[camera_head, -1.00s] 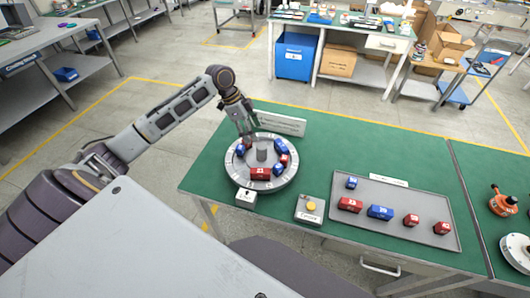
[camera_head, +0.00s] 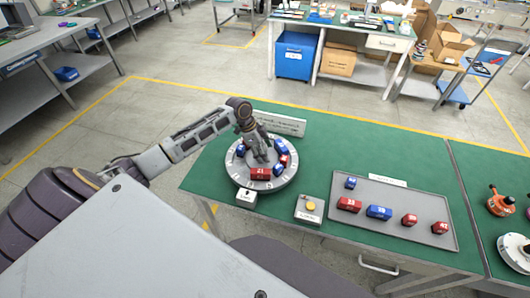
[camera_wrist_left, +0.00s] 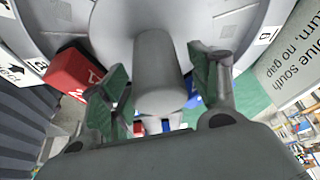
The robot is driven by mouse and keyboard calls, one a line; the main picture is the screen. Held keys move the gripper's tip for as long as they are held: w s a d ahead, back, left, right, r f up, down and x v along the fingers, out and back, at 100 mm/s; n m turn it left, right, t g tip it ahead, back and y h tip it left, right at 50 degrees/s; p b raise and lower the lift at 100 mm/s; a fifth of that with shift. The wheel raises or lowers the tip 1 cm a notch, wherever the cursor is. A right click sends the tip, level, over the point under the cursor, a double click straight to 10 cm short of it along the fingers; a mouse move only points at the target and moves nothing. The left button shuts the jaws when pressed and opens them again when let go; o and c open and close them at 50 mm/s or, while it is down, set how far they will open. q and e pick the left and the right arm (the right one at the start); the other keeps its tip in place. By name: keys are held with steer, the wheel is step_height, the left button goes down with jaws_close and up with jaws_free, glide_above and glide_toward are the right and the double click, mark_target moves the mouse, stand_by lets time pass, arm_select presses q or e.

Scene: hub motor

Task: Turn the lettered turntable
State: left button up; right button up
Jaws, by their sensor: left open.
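The grey round turntable (camera_head: 240,178) stands on the green table, with letters around its rim and several red and blue blocks on it, including a red one (camera_head: 261,173) at the front. My left gripper (camera_head: 260,154) is over the turntable's middle. In the left wrist view its open fingers stand on either side of the grey central post (camera_wrist_left: 157,75), with gaps visible. A red block (camera_wrist_left: 75,78) lies beyond the left finger there. The post is largely hidden by the gripper in the head view. My right gripper is out of view.
A grey tray (camera_head: 400,238) with several red and blue blocks lies to the right. A box with a yellow button (camera_head: 310,206) and a small white label block (camera_head: 246,196) stand in front. A white sign (camera_head: 283,124) stands behind the turntable.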

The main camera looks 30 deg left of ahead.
arm_select(q)
steer(key=shift+d+f, duration=0.2)
steer(key=shift+f, duration=0.3)
jaws_close()
